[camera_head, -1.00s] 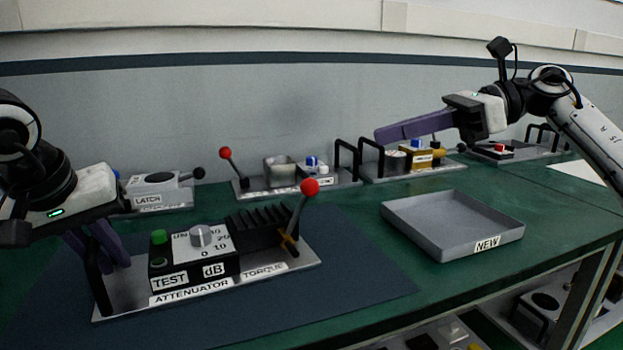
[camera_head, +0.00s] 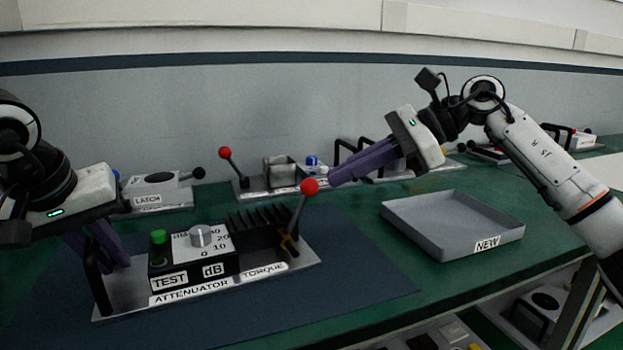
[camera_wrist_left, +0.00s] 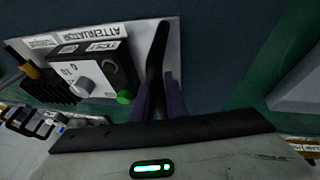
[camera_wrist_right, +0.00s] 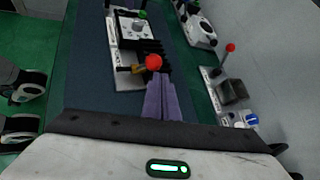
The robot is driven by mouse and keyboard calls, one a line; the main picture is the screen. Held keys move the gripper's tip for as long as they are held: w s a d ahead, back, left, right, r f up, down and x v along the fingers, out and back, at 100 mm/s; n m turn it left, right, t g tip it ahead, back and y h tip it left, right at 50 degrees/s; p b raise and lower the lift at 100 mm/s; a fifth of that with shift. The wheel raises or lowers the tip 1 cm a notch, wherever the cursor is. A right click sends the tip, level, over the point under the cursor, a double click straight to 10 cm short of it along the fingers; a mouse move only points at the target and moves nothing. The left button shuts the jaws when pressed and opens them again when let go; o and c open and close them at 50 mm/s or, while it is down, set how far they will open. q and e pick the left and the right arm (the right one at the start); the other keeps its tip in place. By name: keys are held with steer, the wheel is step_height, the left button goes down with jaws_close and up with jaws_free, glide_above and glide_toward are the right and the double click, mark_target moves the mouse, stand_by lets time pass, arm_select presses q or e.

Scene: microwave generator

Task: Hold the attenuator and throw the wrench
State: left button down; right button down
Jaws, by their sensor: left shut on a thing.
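The attenuator (camera_head: 190,255) is a black box with a grey dial and a green button, on a grey plate on the blue mat. Its black handle (camera_wrist_left: 157,55) is at the plate's left end. My left gripper (camera_head: 97,250) is shut on that handle, which also shows between its fingers in the left wrist view. The wrench is the lever with a red ball (camera_head: 310,186), beside the TORQUE label; it leans up and right. My right gripper (camera_head: 333,180) looks shut, its purple fingers together. Its tips are close to the red ball; I cannot tell whether they touch.
An empty grey tray (camera_head: 450,229) labelled NEW stands right of the mat. A LATCH unit (camera_head: 155,192) and another red-ball lever (camera_head: 226,154) stand along the wall. Black handles (camera_head: 345,152) stand behind my right gripper. The mat's front is clear.

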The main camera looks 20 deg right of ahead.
steer(key=shift+f+x, duration=0.3)
steer(key=shift+x, duration=1.2)
steer(key=shift+s+d+r, duration=0.1)
steer(key=shift+d+r, duration=0.05)
steer(key=shift+d, duration=0.05)
stand_by(0.7)
